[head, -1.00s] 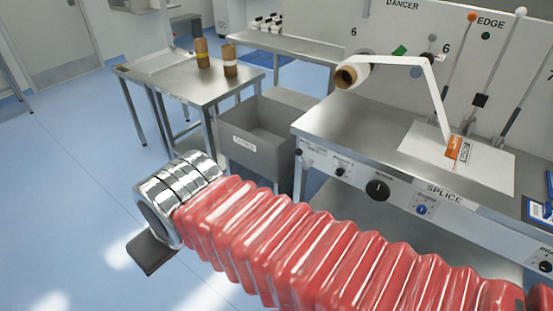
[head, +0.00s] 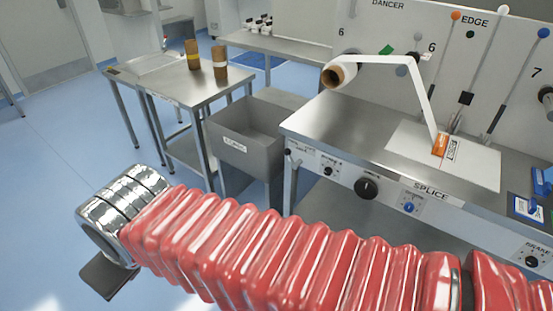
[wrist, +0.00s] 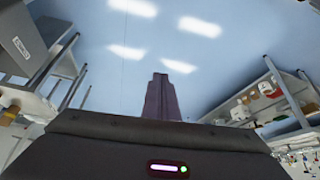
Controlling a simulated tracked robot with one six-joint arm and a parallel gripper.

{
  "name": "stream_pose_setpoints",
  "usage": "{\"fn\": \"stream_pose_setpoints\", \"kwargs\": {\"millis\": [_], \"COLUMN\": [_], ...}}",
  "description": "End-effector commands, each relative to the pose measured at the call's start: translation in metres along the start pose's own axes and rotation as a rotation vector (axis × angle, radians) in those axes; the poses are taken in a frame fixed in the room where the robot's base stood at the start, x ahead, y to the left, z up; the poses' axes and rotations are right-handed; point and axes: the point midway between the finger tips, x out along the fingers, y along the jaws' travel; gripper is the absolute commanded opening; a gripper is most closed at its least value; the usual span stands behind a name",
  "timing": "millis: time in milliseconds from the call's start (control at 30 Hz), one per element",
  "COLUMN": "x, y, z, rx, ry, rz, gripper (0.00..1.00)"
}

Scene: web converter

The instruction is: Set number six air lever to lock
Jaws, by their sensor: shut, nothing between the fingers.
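A steel splice bench (head: 340,118) stands at right in the head view. Its front panel carries a small black control (head: 288,152) at the left end, beside print too small to read, then a small black knob (head: 328,171), a larger black knob (head: 367,188) and a blue knob (head: 409,207). I cannot tell which one is the air lever or how it is set. My gripper's dark fingers (wrist: 163,85) are shut and empty in the wrist view, over open floor. In the head view my arm reaches left, its end in front of the bench and apart from it.
A grey bin (head: 233,148) stands left of the bench. A steel table (head: 165,95) with two brown rolls (head: 220,62) is behind. A white web runs from a roll (head: 333,76) onto the splice plate (head: 475,165). The blue floor at left is clear.

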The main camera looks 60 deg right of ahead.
Motion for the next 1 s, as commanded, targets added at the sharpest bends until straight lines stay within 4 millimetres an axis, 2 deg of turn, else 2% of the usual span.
{"fn": "stream_pose_setpoints", "kwargs": {"millis": [167,367,1000], "x": [0.004,0.018,0.063], "y": [0.011,0.045,0.195], "z": [-0.003,-0.010,-0.031], "rx": [0.001,-0.002,-0.028], "ry": [-0.031,-0.124,-0.482], "rz": [0.034,0.134,0.538], "gripper": [0.00,0.00,0.00]}}
